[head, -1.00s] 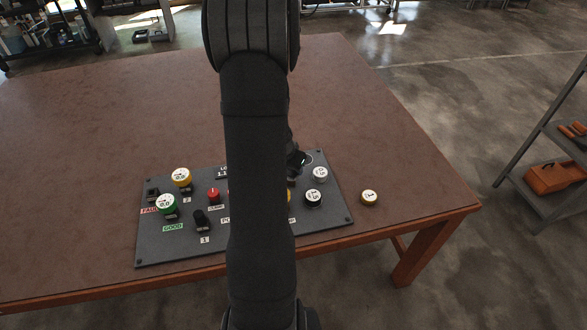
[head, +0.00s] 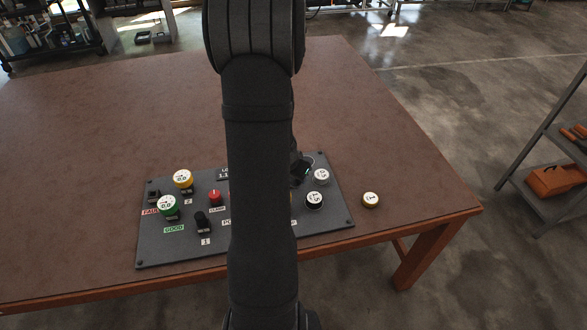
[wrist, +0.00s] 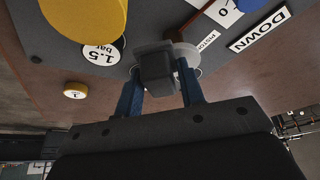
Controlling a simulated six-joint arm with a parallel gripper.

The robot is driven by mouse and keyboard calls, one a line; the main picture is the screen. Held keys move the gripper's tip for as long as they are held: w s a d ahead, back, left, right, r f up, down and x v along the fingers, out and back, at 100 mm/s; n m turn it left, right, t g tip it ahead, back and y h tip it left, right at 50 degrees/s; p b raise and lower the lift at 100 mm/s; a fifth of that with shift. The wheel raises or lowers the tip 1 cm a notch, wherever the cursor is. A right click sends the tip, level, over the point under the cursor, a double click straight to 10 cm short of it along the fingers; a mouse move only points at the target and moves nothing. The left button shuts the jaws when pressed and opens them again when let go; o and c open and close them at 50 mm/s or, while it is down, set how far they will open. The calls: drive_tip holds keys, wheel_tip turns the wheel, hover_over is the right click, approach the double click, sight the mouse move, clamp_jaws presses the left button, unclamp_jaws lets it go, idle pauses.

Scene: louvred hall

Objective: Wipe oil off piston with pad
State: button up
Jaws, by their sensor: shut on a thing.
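In the wrist view my gripper (wrist: 160,78) has its blue fingers closed on the sides of a dark grey block (wrist: 157,72), which may be the pad. A light grey round part (wrist: 180,50) shows right behind the block, next to a small label reading PISTON (wrist: 208,41). The block covers much of this part, and I cannot tell whether they touch. I cannot make out any oil. In the head view my arm hides most of this area; only a dark bit of the gripper end shows right of it, over the dark panel (head: 265,250).
The panel holds a yellow gauge (head: 183,178), a green gauge (head: 167,206), a red button (head: 214,197) and a black switch (head: 202,222). A yellow-rimmed disc marked 1 (head: 370,200) lies on the brown table (head: 400,150), right of the panel. The table behind the panel is clear.

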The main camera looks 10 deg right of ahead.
drive_tip(key=shift+r, duration=4.15)
drive_tip(key=w+a+f+n+y, duration=0.1)
drive_tip(key=w+a+f+n, duration=0.1)
drive_tip(key=a, duration=0.3)
drive_tip(key=w+a+f+n+t+y, duration=0.1)
drive_tip(key=w+a+f+n, duration=0.1)
drive_tip(key=w+a+n, duration=0.1)
drive_tip(key=w+a+f+n+y, duration=0.1)
drive_tip(key=w+a+f+n, duration=0.1)
drive_tip(key=a, duration=0.5)
drive_tip(key=shift+w+a+n, duration=0.3)
drive_tip(key=shift+w+n, duration=0.35)
drive_tip(key=shift+n, duration=0.35)
drive_tip(key=shift+f, duration=0.1)
